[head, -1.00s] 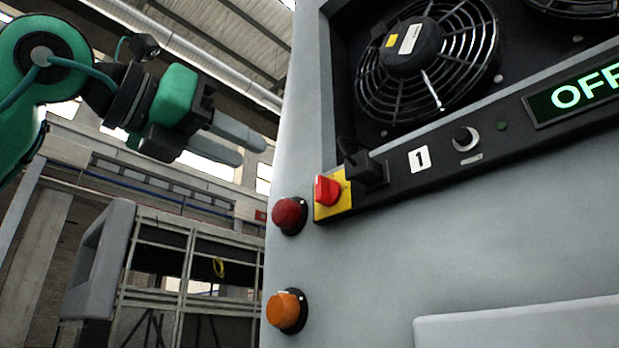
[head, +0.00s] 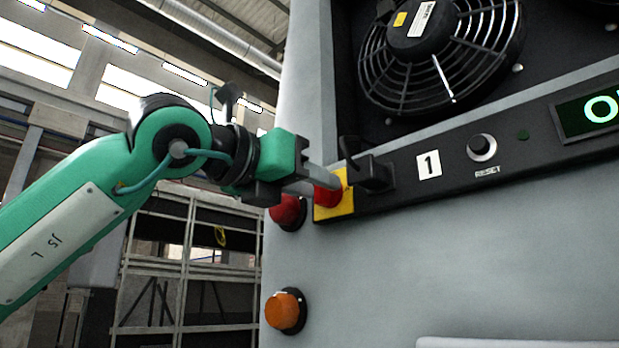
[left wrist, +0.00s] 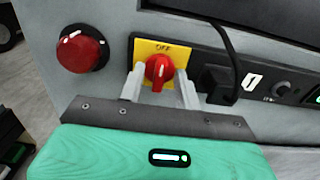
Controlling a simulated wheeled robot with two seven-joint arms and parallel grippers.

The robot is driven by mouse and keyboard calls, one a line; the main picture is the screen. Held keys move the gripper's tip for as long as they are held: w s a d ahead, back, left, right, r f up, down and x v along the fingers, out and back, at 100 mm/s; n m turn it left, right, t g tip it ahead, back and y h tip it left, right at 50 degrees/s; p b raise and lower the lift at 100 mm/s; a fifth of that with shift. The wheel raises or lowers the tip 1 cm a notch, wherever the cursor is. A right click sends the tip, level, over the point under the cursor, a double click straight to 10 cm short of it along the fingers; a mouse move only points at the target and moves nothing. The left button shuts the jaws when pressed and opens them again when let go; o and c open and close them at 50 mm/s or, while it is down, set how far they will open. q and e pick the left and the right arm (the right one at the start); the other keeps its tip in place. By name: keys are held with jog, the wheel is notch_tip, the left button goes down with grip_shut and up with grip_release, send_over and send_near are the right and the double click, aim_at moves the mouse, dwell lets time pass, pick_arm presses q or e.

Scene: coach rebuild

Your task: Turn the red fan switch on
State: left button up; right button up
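The red fan switch (left wrist: 158,71) is a rotary knob on a yellow plate (left wrist: 146,50) marked OFF, at the left end of the black panel strip. In the head view the switch (head: 326,196) is partly hidden by my left gripper (head: 326,184). In the left wrist view the gripper's two fingers (left wrist: 158,84) stand apart, one on each side of the knob. The gripper is open around the knob; I cannot tell whether the fingers touch it. My right gripper is not in view.
A red dome button (head: 287,212) and an orange one (head: 286,311) sit on the grey cabinet below left. A black plug with a cable (head: 374,172) is just right of the switch. A fan (head: 440,60) and RESET knob (head: 482,147) are further right.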

pick_arm(q)
grip_shut()
